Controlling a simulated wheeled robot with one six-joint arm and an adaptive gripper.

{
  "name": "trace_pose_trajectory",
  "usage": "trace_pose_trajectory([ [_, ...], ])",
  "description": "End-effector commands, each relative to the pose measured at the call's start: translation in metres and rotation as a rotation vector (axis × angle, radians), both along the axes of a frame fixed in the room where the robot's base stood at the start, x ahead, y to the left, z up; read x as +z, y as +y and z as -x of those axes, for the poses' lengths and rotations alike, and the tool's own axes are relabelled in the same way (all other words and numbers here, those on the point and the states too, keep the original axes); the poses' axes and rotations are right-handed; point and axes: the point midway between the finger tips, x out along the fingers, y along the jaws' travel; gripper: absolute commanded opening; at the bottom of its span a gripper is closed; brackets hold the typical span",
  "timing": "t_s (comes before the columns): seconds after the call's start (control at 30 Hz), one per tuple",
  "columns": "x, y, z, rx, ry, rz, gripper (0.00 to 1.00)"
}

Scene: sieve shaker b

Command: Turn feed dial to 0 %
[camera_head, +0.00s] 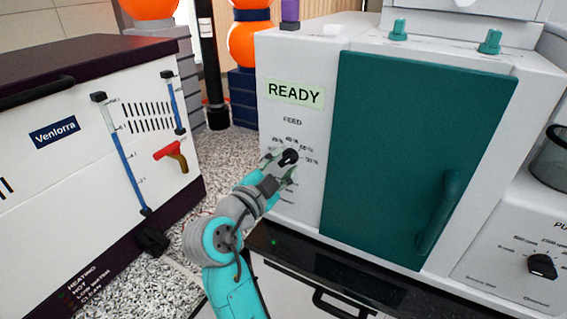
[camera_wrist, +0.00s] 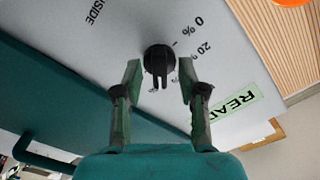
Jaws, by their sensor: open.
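The feed dial is a small black knob (camera_head: 290,156) on the white front panel, under the "FEED" label (camera_head: 292,121) and ringed by percentage marks. In the wrist view the knob (camera_wrist: 158,58) has a raised bar, and the 0 % mark (camera_wrist: 191,29) and 20 % mark (camera_wrist: 194,49) lie to its right. Which mark it points at, I cannot tell. My gripper (camera_head: 281,167) is open in front of the dial. In the wrist view its two fingertips (camera_wrist: 159,76) stand either side of the knob, with visible gaps.
A green display reading "READY" (camera_head: 295,94) sits above the dial. A teal door (camera_head: 415,140) with a handle is close on the right. A white unit (camera_head: 85,165) with a red-handled tap (camera_head: 172,154) stands left, across a speckled counter (camera_head: 222,165).

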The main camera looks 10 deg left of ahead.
Motion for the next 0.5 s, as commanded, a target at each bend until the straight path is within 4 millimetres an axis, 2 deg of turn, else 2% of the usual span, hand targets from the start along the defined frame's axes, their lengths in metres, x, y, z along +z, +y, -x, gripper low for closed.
trace_pose_trajectory([
  [0.13, -0.0004, -0.0029, -0.0069, -0.001, 0.001, 0.000, 0.41],
  [0.4, -0.0004, -0.0028, -0.0076, 0.000, 0.000, 0.000, 0.41],
  [0.5, -0.0003, -0.0029, -0.0075, 0.000, 0.000, 0.000, 0.16],
])
